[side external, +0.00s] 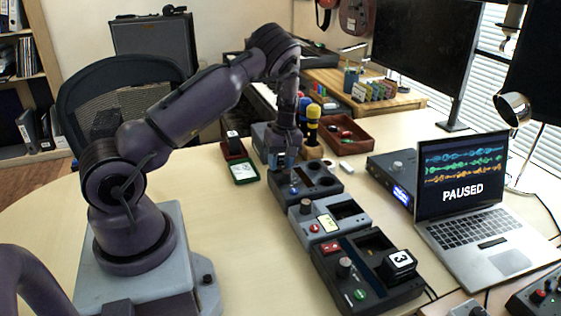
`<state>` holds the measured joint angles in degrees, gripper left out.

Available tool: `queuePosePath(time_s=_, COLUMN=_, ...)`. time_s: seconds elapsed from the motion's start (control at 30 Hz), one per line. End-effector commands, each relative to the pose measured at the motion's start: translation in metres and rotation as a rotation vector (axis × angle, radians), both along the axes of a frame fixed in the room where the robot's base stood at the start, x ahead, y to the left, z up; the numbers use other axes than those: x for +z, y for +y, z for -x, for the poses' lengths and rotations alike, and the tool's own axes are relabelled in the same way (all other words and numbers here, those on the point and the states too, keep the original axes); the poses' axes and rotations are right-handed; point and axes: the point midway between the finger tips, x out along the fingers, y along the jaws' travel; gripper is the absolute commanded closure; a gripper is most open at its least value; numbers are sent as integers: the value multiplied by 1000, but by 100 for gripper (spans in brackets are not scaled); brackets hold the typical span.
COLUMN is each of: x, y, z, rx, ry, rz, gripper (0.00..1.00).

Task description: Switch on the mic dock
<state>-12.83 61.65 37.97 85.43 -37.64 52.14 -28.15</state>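A dark grey box with round recesses in its top, which looks like the mic dock (326,191), lies on the desk in the middle of the side external view. A small blue knob or button (294,190) shows at its left front. My gripper (285,166) points down just above the dock's left part, close to that blue spot. Its fingertips are small and dark here, so I cannot tell if they are open or touching the dock. Two microphones, one with a yellow head (313,112), stand upright in a holder just behind the dock.
A laptop (470,210) reading PAUSED is at the right. A red tray (347,149) lies behind.

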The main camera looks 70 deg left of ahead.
Motion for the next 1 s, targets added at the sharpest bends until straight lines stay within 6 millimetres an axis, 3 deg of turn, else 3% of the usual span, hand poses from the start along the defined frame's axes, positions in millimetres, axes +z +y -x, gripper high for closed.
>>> queuePosePath(time_s=0.03, x=0, y=0, z=0, rx=0, ry=0, rz=0, gripper=79)
queuePosePath(time_s=0.07, x=0, y=0, z=0, rx=0, ry=0, rz=0, gripper=86)
queuePosePath(time_s=0.73, x=1, y=0, z=3, rx=0, ry=-129, rz=0, gripper=85)
queuePosePath(time_s=0.77, x=1, y=0, z=3, rx=0, ry=-129, rz=0, gripper=55)
queuePosePath(time_s=0.8, x=1, y=0, z=3, rx=0, ry=-129, rz=0, gripper=51)
queuePosePath(time_s=1.0, x=1, y=0, z=3, rx=0, ry=-129, rz=0, gripper=51)
